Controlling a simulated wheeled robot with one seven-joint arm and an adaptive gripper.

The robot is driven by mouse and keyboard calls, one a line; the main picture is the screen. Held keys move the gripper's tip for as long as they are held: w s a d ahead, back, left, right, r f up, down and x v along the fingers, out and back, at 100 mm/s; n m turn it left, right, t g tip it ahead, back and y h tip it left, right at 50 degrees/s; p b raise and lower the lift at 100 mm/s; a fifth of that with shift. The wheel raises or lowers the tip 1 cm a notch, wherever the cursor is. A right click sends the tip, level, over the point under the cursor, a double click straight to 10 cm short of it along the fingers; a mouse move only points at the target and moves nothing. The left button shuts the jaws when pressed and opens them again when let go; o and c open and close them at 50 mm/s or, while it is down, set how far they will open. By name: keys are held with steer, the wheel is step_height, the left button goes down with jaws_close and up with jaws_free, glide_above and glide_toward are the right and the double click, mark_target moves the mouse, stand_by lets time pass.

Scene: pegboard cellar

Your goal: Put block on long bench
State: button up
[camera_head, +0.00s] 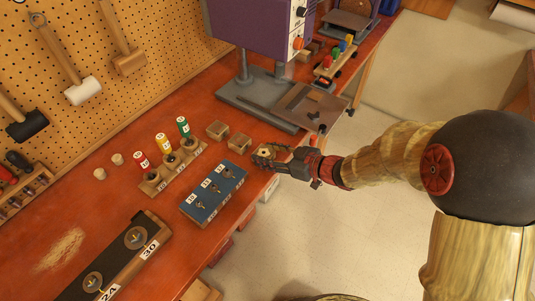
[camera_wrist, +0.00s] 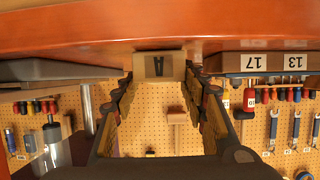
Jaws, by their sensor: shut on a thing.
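My gripper (camera_head: 268,155) reaches in from the right, over the bench's front edge. It is shut on a small wooden block (camera_wrist: 158,66), which shows between the fingertips in the wrist view with a dark mark on its face. In the head view the fingers mostly hide the held block. The long bench (camera_head: 120,206) is the orange-red worktop along the pegboard wall. I cannot tell whether the held block touches the bench top. Two other wooden blocks (camera_head: 217,129) (camera_head: 239,142) rest on the bench just left of my gripper.
A blue numbered rack (camera_head: 213,194) and a wooden rack with red, yellow and green tagged items (camera_head: 174,167) stand left of my gripper. A purple machine (camera_head: 262,27) on a grey base is behind it. Tools hang on the pegboard (camera_head: 160,40).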

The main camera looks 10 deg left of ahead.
steer(key=o, duration=1.1)
steer(key=shift+f, duration=0.1)
steer(key=shift+o, duration=0.2)
steer(key=shift+r, duration=0.2)
steer(key=p+v, duration=0.4)
steer(key=v, duration=0.8)
steer(key=shift+p, duration=0.3)
steer(key=shift+f, duration=0.1)
